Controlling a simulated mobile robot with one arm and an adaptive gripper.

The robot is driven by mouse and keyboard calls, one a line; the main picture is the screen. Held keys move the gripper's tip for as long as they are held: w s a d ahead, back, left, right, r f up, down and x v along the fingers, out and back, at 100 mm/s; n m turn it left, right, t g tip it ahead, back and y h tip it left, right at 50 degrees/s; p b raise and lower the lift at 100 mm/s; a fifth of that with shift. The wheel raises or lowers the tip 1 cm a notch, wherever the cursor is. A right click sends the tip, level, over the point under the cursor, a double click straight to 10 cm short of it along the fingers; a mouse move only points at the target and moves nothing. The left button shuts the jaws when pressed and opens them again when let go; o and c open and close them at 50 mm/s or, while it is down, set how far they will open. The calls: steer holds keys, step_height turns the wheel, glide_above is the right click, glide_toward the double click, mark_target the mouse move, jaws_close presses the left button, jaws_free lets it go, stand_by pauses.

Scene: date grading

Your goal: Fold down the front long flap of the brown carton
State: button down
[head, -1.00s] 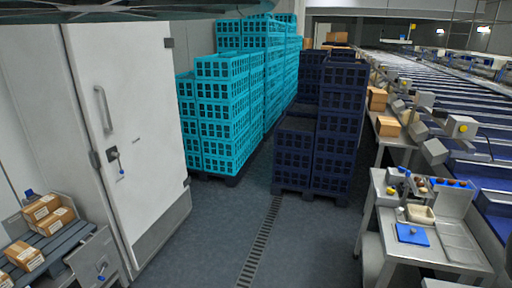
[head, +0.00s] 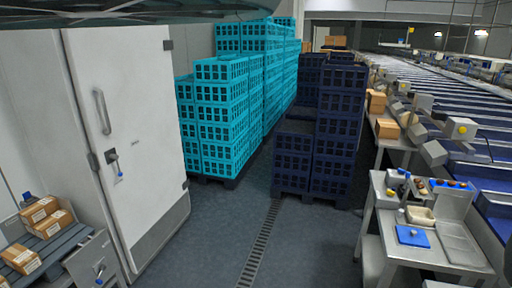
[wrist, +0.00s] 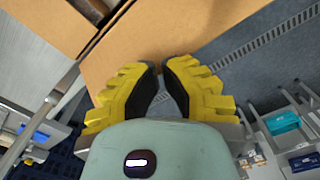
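The brown carton (wrist: 45,15) fills the upper left of the wrist view, close to the camera; only part of it shows. A broad brown flap (wrist: 205,22) reaches across the top of that view, in front of my gripper. I cannot tell for sure which flap it is. My gripper (wrist: 164,64) has yellow ribbed fingers with black pads. Their tips come close together at the flap's lower edge, with a narrow gap and nothing seen held. Whether they touch the flap is unclear. The carton at my gripper and the gripper do not show in the head view.
Small brown boxes (head: 50,222) lie on a rack at the left, beside a white door (head: 130,130). Turquoise crates (head: 222,115) and dark blue crates (head: 338,130) stand in stacks. A workbench (head: 440,250) and conveyors are at the right. The floor (head: 220,230) between is clear.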

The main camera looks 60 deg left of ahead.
steer(key=w+d+b, duration=0.1)
steer(key=d, duration=0.1)
steer(key=w+d+b, duration=0.3)
steer(key=w+d, duration=0.1)
steer(key=shift+r, duration=0.25)
steer(key=shift+b, duration=0.3)
steer(key=shift+d, duration=0.1)
steer(key=shift+w+d+f+b, duration=0.1)
steer(key=shift+w+d+b, duration=0.7)
steer(key=shift+b, duration=0.3)
steer(key=shift+w+d, duration=0.1)
steer(key=shift+d, duration=0.15)
steer(key=shift+f+b, duration=3.3)
steer(key=shift+f, duration=0.85)
steer(key=shift+r, duration=0.1)
